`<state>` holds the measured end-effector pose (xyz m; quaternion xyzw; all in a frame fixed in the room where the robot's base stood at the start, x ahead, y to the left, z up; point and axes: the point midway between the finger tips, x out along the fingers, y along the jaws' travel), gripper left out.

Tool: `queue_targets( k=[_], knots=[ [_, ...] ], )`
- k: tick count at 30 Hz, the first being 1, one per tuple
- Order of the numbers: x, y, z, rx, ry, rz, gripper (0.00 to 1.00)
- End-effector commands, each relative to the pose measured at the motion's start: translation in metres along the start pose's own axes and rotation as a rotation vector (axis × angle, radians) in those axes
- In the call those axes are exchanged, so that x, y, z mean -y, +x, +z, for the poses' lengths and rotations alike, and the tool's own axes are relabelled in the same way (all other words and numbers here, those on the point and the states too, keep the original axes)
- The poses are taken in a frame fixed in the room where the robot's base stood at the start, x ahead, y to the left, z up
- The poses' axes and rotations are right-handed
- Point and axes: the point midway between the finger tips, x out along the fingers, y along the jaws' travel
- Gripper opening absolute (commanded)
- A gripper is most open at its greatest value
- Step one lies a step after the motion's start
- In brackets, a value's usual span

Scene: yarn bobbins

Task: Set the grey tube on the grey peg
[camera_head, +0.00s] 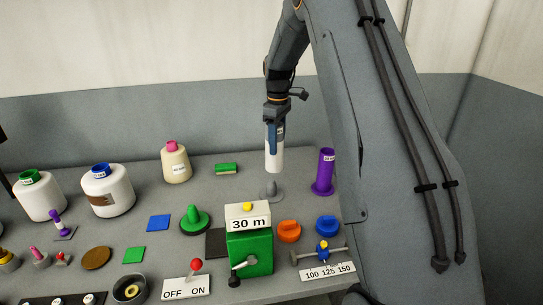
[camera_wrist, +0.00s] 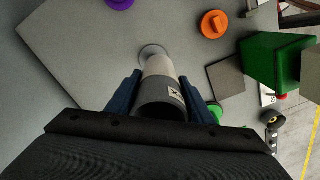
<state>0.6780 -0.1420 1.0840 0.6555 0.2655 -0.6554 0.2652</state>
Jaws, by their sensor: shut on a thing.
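My gripper (camera_head: 274,136) is shut on the grey tube (camera_head: 274,160), which hangs upright with its pale lower part below the blue fingers. In the wrist view my gripper (camera_wrist: 162,98) has one finger on each side of the tube (camera_wrist: 161,93); its dark grey upper end with a label faces the camera. The grey peg (camera_head: 271,188) stands on the table just below the tube's lower end, with a small gap seeming to show between them. In the wrist view only the peg's round base (camera_wrist: 152,50) shows past the tube; the rest is hidden.
A purple tube (camera_head: 325,170) stands close on the right. A green box with a 30 m sign (camera_head: 249,250), an orange knob (camera_head: 289,231) and a blue knob (camera_head: 326,226) are in front. A green cone (camera_head: 195,220) is front left, yarn bobbins (camera_head: 175,163) farther left.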

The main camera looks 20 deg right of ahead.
Motion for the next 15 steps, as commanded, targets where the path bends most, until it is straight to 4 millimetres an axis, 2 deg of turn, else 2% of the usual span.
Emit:
queue_targets(
  k=[15],
  knots=[
    [-0.009, 0.055, -0.013, 0.0, -0.004, 0.0, 0.25]
  ],
)
